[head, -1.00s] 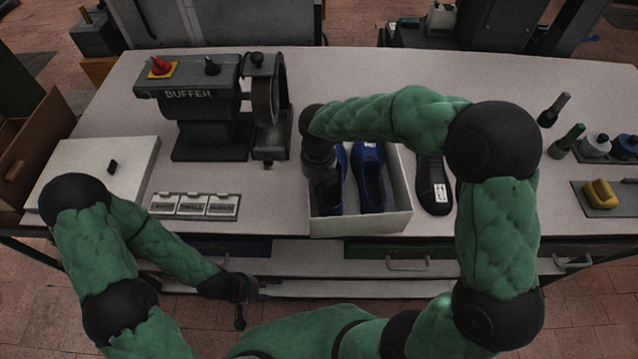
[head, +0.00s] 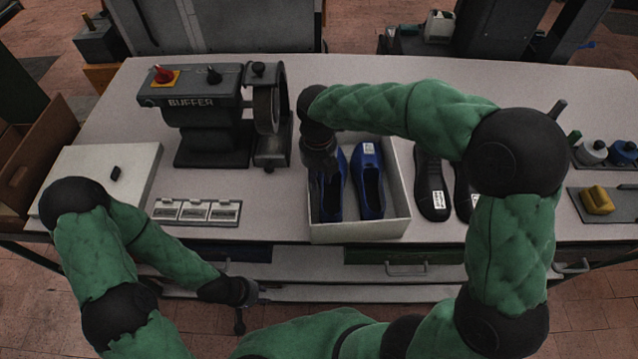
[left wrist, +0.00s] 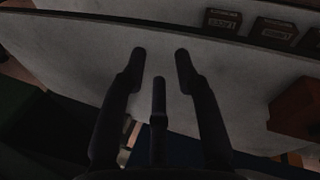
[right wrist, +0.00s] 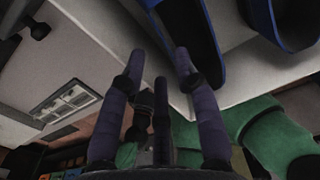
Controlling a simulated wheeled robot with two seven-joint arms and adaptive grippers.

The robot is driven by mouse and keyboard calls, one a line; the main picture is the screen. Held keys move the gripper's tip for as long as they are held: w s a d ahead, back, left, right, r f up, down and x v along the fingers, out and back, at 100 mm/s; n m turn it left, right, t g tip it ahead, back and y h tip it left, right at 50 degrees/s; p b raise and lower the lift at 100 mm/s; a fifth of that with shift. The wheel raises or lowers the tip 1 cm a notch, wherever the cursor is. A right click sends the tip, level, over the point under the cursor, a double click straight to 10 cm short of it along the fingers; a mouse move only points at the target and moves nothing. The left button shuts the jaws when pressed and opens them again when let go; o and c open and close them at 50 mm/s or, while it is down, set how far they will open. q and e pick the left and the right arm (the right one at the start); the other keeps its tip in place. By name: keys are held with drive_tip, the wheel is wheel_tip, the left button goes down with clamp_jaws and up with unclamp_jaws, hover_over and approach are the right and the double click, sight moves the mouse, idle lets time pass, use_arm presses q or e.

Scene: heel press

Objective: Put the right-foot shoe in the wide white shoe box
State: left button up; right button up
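A white shoe box (head: 360,231) stands open at the front middle of the table. Two blue shoes lie side by side in it, the left one (head: 329,203) and the right one (head: 368,185), which carries a white label. My right gripper (head: 322,172) points down over the left blue shoe by the box's left side, its fingertips hard to make out in the head view. In the right wrist view its fingers (right wrist: 160,54) are apart, with a blue shoe (right wrist: 192,30) beside the right finger. My left gripper (left wrist: 160,52) is open and empty, by the table's front edge.
Black shoes (head: 432,186) stand right of the box. A buffer machine (head: 205,105) and labelled plates (head: 195,210) are left of it. A flat white box (head: 85,165) with a small black item lies far left. A yellow block (head: 597,200) is far right.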

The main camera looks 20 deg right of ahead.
drive_tip(key=shift+r+p, duration=0.35)
drive_tip(key=shift+r, duration=2.1)
